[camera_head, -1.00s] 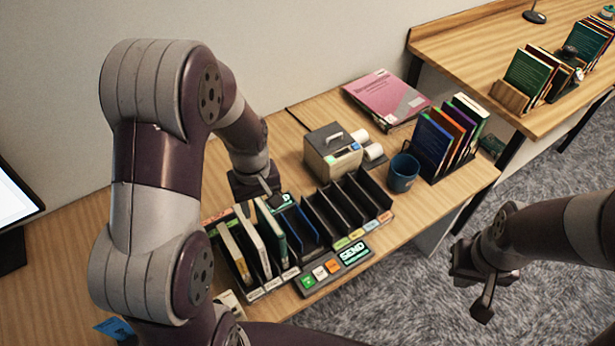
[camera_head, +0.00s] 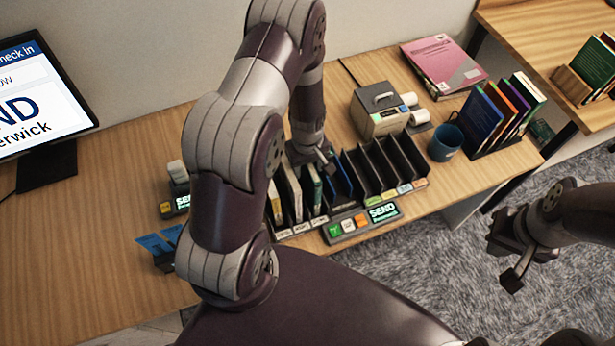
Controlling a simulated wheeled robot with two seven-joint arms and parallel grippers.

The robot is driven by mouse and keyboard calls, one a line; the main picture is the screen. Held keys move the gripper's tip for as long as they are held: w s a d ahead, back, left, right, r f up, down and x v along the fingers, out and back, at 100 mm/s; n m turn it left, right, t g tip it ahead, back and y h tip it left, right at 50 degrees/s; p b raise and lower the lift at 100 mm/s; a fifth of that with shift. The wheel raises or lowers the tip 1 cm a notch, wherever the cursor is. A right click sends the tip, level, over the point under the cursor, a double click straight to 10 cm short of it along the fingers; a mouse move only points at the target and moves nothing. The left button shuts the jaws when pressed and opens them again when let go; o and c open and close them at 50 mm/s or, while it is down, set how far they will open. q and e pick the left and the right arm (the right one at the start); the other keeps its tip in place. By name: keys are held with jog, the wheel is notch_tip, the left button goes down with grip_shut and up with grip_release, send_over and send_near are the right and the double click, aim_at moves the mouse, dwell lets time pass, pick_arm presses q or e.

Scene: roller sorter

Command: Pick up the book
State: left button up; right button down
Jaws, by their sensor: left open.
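Several upright books stand in the left slots of a black slotted sorter (camera_head: 405,170): pale ones (camera_head: 292,187), a green one (camera_head: 314,187) and a blue one (camera_head: 339,178). Which is the task's book I cannot tell. My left gripper (camera_head: 322,166) is open, pointing down at the tops of the green and blue books. Its fingertips are small and partly hidden, so contact is unclear. My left arm covers the sorter's left end. My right gripper (camera_head: 507,262) looks open and empty, over the carpet beyond the desk's front edge.
A button panel (camera_head: 362,222) lies before the sorter. A monitor (camera_head: 40,95) is at left. The left desktop (camera_head: 80,260) is mostly bare.

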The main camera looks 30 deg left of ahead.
pick_arm(q)
jog(key=shift+w+d+f, duration=0.15)
jog(key=shift+w+f, duration=0.05)
jog(key=shift+f, duration=0.05)
jog(key=shift+w, duration=0.1)
jog(key=shift+c, duration=0.9)
grip_shut()
